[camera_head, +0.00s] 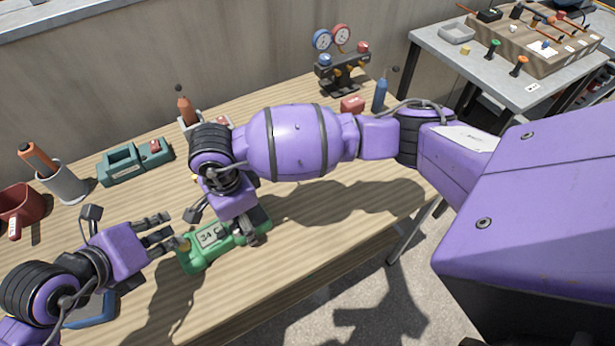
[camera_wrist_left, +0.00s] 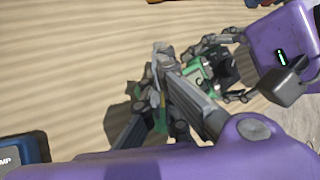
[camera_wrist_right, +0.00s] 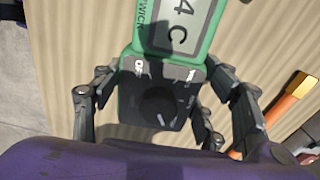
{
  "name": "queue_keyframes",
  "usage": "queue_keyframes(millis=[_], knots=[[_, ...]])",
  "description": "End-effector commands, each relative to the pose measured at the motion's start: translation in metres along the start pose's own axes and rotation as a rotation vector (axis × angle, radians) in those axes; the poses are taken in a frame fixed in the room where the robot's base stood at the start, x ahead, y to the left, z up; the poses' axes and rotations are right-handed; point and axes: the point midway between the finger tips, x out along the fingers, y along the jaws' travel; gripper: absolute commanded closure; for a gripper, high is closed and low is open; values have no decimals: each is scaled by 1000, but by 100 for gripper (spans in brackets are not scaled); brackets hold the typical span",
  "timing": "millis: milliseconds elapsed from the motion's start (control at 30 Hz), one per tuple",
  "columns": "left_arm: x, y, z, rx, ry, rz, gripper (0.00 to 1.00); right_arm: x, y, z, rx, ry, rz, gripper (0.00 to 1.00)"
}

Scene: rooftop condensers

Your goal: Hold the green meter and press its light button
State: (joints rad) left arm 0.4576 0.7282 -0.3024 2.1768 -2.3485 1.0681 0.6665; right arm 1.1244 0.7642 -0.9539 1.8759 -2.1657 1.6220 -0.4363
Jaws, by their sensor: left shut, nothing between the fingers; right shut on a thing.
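The green meter (camera_head: 196,262) is near the front edge of the wooden table, its screen facing up and reading about 34 C. My right gripper (camera_head: 243,228) is shut around its dark lower part. In the right wrist view the green meter (camera_wrist_right: 207,22) shows a dark dial section between the fingers. My left gripper (camera_head: 165,236) is shut and empty, its fingertips close to the meter's left end, by a small yellowish part. I cannot tell whether they touch. In the left wrist view the fingers partly hide the meter. I cannot make out the light button clearly.
A gauge manifold (camera_head: 340,72) and a blue bottle (camera_head: 380,95) stand at the back. The table's front right is clear.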

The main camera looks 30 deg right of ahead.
Motion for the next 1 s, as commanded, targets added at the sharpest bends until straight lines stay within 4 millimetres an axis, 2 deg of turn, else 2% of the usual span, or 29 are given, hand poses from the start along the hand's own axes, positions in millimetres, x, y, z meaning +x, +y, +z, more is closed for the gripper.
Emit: queue_keyframes(millis=[633, 967, 1000], knots=[[-38, -28, 29, 2, -2, -1, 100, -2, -2, 1, -1, -1, -5, 76], [-42, -31, 31, 1, 0, 0, 100, -2, -2, 1, -1, -1, -5, 76], [-42, -31, 31, 1, 0, 0, 100, -2, -2, 1, -1, -1, -5, 31]])
